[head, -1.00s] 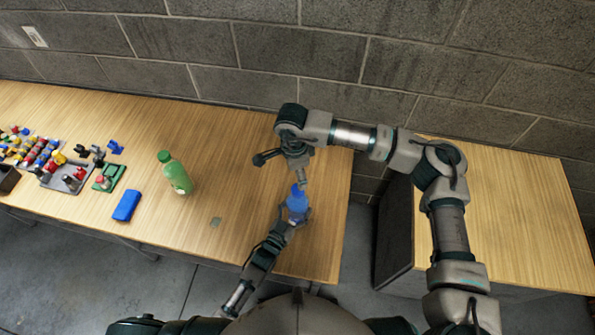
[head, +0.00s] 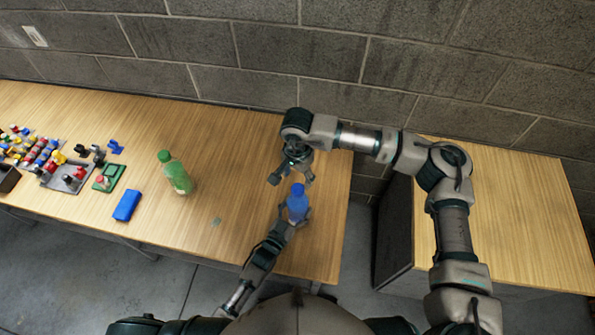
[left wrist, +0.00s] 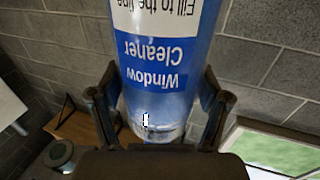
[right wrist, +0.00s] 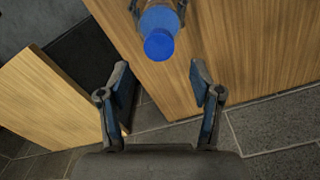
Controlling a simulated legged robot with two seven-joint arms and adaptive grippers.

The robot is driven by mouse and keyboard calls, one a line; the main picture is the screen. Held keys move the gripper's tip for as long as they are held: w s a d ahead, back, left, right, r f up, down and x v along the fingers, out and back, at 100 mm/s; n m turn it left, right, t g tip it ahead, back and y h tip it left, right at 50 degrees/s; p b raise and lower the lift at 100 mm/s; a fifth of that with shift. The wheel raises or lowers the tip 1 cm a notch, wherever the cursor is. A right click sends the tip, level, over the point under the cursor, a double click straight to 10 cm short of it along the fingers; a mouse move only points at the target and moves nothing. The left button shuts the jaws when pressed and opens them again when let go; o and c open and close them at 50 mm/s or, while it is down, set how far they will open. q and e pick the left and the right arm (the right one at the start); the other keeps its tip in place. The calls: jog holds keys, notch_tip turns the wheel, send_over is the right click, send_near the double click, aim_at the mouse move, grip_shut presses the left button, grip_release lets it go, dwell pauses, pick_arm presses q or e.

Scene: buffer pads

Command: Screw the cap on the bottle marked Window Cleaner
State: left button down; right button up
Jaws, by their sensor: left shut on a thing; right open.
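The blue bottle (head: 297,207) stands near the right end of the table, and its Window Cleaner label faces the left wrist camera (left wrist: 160,60). My left gripper (head: 293,217) is shut on it; in the left wrist view its fingers press both sides. A blue cap (right wrist: 158,44) sits on top of the bottle in the right wrist view; how tight it is cannot be told. My right gripper (head: 291,178) is open and empty, just above and behind the cap. In the right wrist view its fingers (right wrist: 163,95) are apart, with the cap beyond them.
A green bottle (head: 176,173) stands left of my grippers, with a blue block (head: 126,205) and small coloured parts (head: 40,150) further left. A second table (head: 510,210) is at right. A block wall is behind.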

aim_at(298, 188)
jog(key=shift+f, duration=3.2)
jog(key=c, duration=1.2)
jog(key=m, duration=1.1)
jog(key=shift+m, duration=0.4)
jog(key=m, duration=0.3)
jog(key=shift+m, duration=0.3)
jog(key=o, duration=1.3)
